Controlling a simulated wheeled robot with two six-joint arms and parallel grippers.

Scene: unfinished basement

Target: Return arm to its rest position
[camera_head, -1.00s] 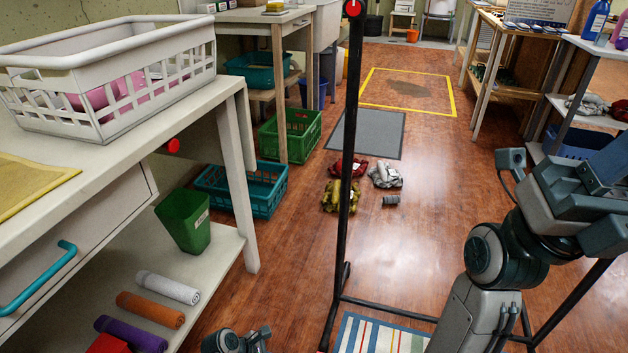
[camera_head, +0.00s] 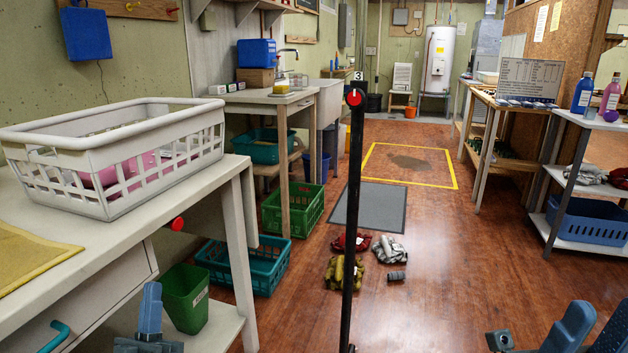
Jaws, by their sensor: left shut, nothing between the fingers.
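My left gripper (camera_head: 151,290) shows at the bottom left of the head view, its bluish fingers together and pointing up, with nothing between them. It is in front of the white workbench (camera_head: 215,180) and left of the green bin (camera_head: 186,297) in the picture. The rest of my left arm is below the frame. Parts of my right arm (camera_head: 570,328) show at the bottom right corner.
A white basket (camera_head: 110,192) stands on the workbench. A black post (camera_head: 353,200) with a red knob rises mid-picture. Crumpled cloths (camera_head: 388,250) lie on the floor behind it. A shelf with a blue basket (camera_head: 590,220) stands right. The floor between is mostly open.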

